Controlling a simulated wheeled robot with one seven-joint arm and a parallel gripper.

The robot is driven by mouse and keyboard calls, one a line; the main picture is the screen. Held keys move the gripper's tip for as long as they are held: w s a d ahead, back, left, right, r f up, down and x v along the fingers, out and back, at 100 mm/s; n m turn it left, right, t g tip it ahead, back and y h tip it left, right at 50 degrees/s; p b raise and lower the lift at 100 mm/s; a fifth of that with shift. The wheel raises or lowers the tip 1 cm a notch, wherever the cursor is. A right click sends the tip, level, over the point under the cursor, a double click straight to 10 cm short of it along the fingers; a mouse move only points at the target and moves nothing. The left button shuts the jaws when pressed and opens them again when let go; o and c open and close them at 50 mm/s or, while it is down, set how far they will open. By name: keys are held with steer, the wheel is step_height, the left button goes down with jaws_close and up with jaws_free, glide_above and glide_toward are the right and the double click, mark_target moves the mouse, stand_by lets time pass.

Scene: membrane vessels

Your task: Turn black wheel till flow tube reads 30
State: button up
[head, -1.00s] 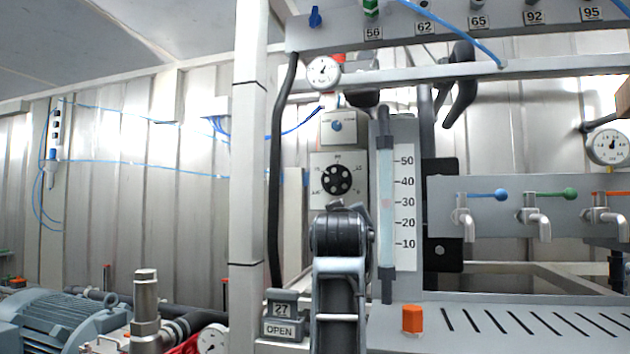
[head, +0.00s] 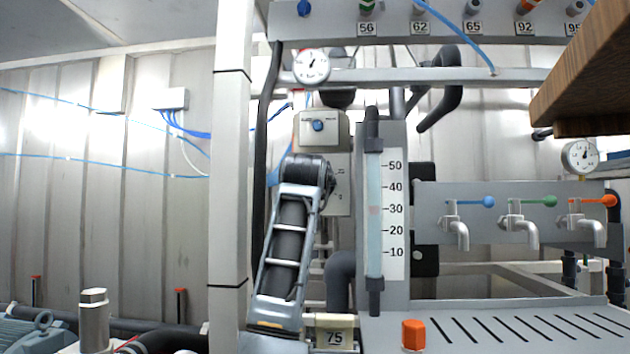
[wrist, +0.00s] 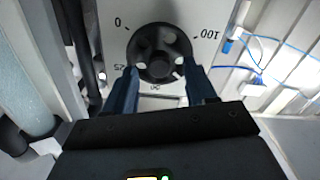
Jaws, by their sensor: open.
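The black wheel (wrist: 160,52) sits on a white dial plate (wrist: 118,44) in the wrist view, with 0, 25, 50 and 100 marked around it. In the head view my arm covers the wheel, and only the plate's right edge (head: 341,185) shows. The flow tube (head: 374,245) stands right of it, upright, beside a 10 to 50 scale (head: 394,215). A faint pinkish spot shows near 30.
A grey box with a blue knob (head: 318,126) and a round gauge (head: 311,67) are above the plate. Taps (head: 457,232) line the panel at right. A brown board (head: 590,80) juts in at upper right. An orange block (head: 413,335) sits on the slotted counter.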

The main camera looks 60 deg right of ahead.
steer(key=shift+x, duration=0.75)
steer(key=shift+c, duration=0.5)
jaws_close()
steer(key=shift+m, duration=2.6)
steer(key=shift+o, duration=0.5)
jaws_free()
steer(key=b+v, duration=0.2)
steer(key=v, duration=0.5)
steer(key=shift+s+a, duration=0.15)
steer(key=shift+a, duration=0.2)
